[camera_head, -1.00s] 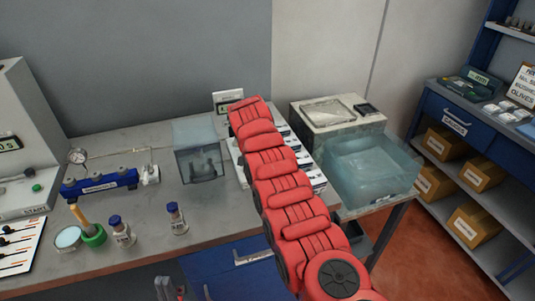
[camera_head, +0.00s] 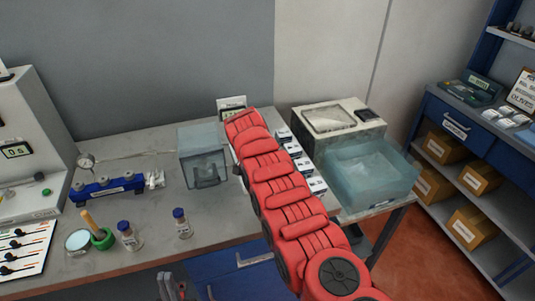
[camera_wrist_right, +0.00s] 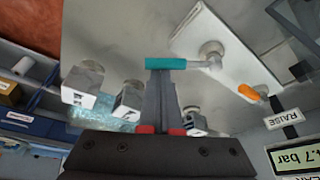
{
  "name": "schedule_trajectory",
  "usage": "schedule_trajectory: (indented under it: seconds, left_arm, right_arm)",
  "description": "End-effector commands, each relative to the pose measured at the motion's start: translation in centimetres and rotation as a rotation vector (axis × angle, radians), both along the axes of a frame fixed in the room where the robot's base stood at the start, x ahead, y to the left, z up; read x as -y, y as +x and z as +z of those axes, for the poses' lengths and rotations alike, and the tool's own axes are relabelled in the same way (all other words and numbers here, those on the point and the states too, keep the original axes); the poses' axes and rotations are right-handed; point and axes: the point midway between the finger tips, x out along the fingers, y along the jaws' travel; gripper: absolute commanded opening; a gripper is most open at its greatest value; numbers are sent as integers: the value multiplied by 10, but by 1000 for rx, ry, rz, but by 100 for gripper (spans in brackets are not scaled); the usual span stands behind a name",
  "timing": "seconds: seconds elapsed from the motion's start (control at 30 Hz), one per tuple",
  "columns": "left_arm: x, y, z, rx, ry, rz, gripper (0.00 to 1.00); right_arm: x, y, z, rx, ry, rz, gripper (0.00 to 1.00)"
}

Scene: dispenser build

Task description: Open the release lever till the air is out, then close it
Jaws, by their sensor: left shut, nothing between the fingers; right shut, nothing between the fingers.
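In the right wrist view a lever with a teal bar handle (camera_wrist_right: 166,63) lies across the tips of my right gripper (camera_wrist_right: 160,74). Its pale arm runs right to a round pivot on a white panel. The fingers are shut with nothing between them; I cannot tell whether they touch the handle. No label shows on this lever. An orange-tipped lever (camera_wrist_right: 250,93) stands near a RAISE sign (camera_wrist_right: 284,118). My left gripper (camera_head: 170,286) is low at the bottom edge, shut and empty.
Several white boxes (camera_head: 306,167) stand beside my right arm. A clear box (camera_head: 203,162) is left of it. A blue manifold with gauge (camera_head: 105,187), a green-based tool (camera_head: 102,238) and capped vials (camera_head: 130,238) occupy the left bench. A translucent tub (camera_head: 370,175) is at right.

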Motion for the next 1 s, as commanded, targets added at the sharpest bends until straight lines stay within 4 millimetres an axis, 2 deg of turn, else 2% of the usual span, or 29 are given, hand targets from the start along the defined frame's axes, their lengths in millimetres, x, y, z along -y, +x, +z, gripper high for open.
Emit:
schedule_trajectory:
  seconds: [0.43, 1.0]
  left_arm:
    - [0, 0, 36, 0, 0, 0, 0]
    - [0, 0, 14, 0, 0, 0, 0]
  right_arm:
    - [-12, -11, 3, -4, 1, 3, 0]
    - [-27, -19, -1, -2, 1, 2, 0]
